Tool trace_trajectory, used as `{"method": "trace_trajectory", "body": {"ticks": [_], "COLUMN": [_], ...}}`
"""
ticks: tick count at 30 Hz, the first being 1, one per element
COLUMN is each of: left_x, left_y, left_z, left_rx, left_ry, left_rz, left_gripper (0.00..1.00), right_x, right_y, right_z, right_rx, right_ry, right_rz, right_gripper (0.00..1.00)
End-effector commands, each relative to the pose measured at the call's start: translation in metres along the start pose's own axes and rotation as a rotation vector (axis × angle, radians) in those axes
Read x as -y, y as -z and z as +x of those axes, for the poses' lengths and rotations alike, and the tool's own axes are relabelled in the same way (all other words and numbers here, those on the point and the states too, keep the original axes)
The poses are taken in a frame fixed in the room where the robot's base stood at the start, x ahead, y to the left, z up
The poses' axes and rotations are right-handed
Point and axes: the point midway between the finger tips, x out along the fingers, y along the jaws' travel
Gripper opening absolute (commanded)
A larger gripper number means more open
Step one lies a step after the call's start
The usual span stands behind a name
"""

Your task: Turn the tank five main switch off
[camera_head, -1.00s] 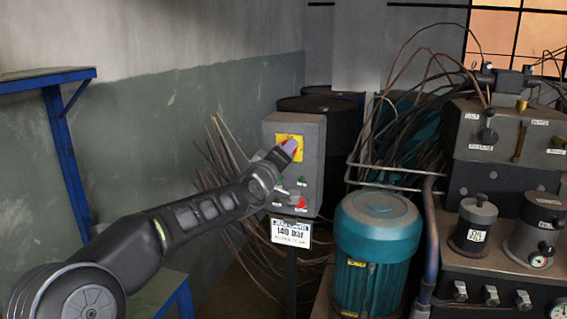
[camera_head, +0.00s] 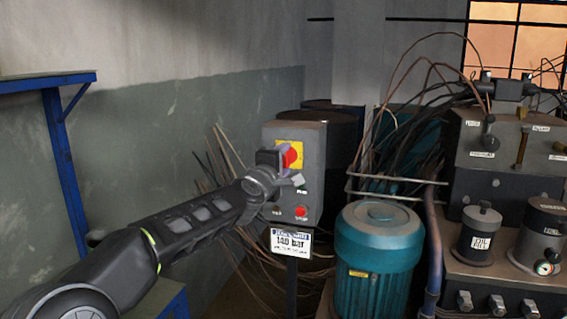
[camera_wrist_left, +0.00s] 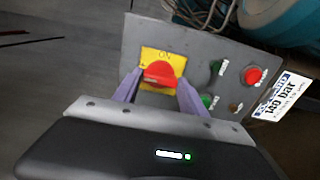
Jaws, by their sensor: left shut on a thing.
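The main switch is a red rotary handle (camera_head: 290,157) on a yellow plate (camera_head: 294,146) at the top of a grey control box (camera_head: 311,180). My left gripper (camera_head: 286,161) is at the plate, shut on the red handle, with one purple finger on each side in the left wrist view (camera_wrist_left: 159,82). The gripper hides part of the handle in the head view. My right gripper is not in view.
Below the switch are green buttons (camera_wrist_left: 208,101) and a red button (camera_wrist_left: 253,75). A "140 bar" sign (camera_head: 291,243) hangs under the box. A teal motor (camera_head: 378,245) stands right, with loose cables (camera_head: 400,125) behind. A blue frame (camera_head: 62,150) stands left.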

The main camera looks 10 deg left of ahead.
Motion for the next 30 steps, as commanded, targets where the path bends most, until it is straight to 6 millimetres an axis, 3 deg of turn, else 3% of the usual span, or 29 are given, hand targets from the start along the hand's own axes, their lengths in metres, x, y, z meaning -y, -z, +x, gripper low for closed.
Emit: {"method": "trace_trajectory", "body": {"ticks": [11, 12, 20, 30], "left_x": [0.0006, 0.0006, 0.0005, 0.0002], "left_y": [0.0005, 0.0005, 0.0004, 0.0006], "left_z": [0.0001, 0.0001, 0.0001, -0.0044], "left_rx": [-0.001, -0.001, -0.001, -0.001], "left_ry": [0.001, 0.001, 0.001, 0.000], "left_rz": [-0.010, -0.010, -0.008, -0.007], "left_gripper": [0.09, 0.51, 0.71, 0.71], "right_x": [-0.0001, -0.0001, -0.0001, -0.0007], "right_y": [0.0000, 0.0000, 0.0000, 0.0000], "right_z": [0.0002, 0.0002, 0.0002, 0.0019], "right_rx": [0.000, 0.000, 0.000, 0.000], "right_ry": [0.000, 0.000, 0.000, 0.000], "right_rz": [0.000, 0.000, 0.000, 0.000], "right_gripper": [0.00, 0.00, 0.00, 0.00]}}
